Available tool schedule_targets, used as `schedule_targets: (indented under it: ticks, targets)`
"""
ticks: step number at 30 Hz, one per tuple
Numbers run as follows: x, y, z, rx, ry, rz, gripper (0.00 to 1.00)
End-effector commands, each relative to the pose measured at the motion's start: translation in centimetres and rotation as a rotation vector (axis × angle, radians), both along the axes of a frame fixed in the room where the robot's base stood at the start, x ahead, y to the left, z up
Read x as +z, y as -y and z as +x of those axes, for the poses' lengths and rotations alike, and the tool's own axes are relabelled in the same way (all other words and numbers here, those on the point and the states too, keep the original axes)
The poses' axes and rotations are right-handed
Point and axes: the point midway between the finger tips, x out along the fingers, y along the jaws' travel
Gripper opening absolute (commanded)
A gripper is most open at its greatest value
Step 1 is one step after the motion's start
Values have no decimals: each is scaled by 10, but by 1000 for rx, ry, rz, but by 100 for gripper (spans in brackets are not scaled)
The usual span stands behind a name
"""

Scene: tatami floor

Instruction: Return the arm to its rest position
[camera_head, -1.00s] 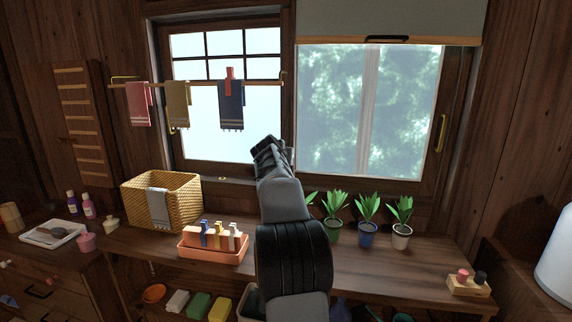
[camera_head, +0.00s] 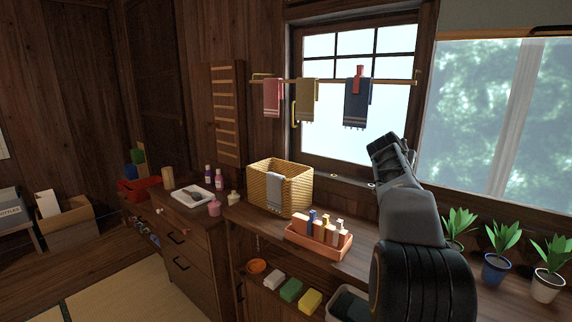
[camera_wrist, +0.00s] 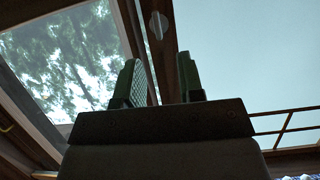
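My arm rises at the right of the head view, in front of the window. My gripper (camera_head: 388,146) is at its top, above the wooden counter and pointing up. In the wrist view the two fingers of my gripper (camera_wrist: 163,82) stand apart with an empty gap between them. Only the window and its frame show behind them. Nothing is held. My arm hides part of the counter and window sill.
The counter (camera_head: 262,222) holds a wicker basket (camera_head: 298,192), an orange tray of bottles (camera_head: 335,251) and several potted plants (camera_head: 495,270). Towels, including a navy one (camera_head: 356,110), hang from a rail left of my gripper. Tatami (camera_head: 120,297) lies clear at lower left.

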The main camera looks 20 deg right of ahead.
Motion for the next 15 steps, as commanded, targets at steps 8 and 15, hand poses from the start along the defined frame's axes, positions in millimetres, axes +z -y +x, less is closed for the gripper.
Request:
schedule_targets:
  ticks: [8, 15]
  targets:
    - [-37, -5, -1, 52, -160, 28, 35]
    - [-113, -121, -44, 304, -514, 280, 35]
